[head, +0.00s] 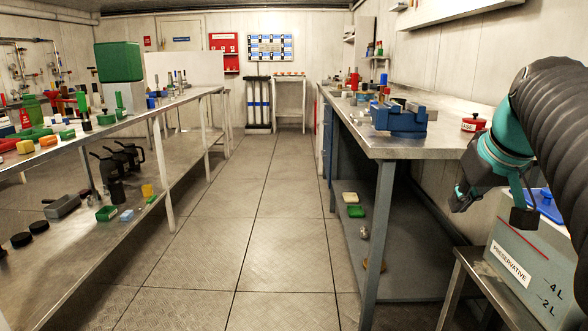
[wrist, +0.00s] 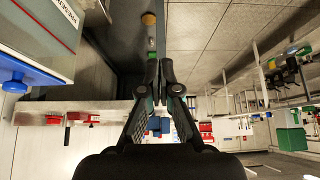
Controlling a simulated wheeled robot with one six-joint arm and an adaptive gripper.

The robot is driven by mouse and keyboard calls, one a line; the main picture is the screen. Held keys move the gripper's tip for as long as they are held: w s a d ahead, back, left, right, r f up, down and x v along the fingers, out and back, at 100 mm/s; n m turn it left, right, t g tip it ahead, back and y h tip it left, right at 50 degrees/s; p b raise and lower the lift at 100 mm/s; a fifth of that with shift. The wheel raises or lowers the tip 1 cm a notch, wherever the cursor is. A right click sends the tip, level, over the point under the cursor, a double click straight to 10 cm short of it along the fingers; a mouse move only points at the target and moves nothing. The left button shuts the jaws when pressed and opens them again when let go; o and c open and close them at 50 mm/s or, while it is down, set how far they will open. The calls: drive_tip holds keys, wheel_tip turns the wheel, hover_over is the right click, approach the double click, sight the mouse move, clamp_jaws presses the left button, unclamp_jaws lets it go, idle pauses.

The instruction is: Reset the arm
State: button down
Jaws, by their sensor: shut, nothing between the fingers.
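My arm (head: 548,110), black ribbed with teal joints, comes in from the right edge of the head view. It is bent, with its end low beside the right workbench's near corner and above the preservative container (head: 530,262). In the wrist view, my gripper (wrist: 161,68) has its two black fingers together at the tips, with nothing between them.
The container stands on a low metal stand (head: 466,272). A long left bench (head: 105,128) holds many parts. The floor aisle (head: 262,210) between is clear.

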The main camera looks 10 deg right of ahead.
drive_tip(key=s+a+f, duration=0.5)
drive_tip(key=a+f, duration=0.4)
drive_tip(key=f, duration=0.1)
drive_tip(key=s+a+f+n+g, duration=0.1)
drive_tip(key=s+a+f, duration=0.5)
drive_tip(key=a+f, duration=0.3)
wheel_tip(320, 180, down, 2)
drive_tip(key=shift+s+a+y, duration=0.15)
drive_tip(key=shift+s+y, duration=0.1)
drive_tip(key=shift+y, duration=0.15)
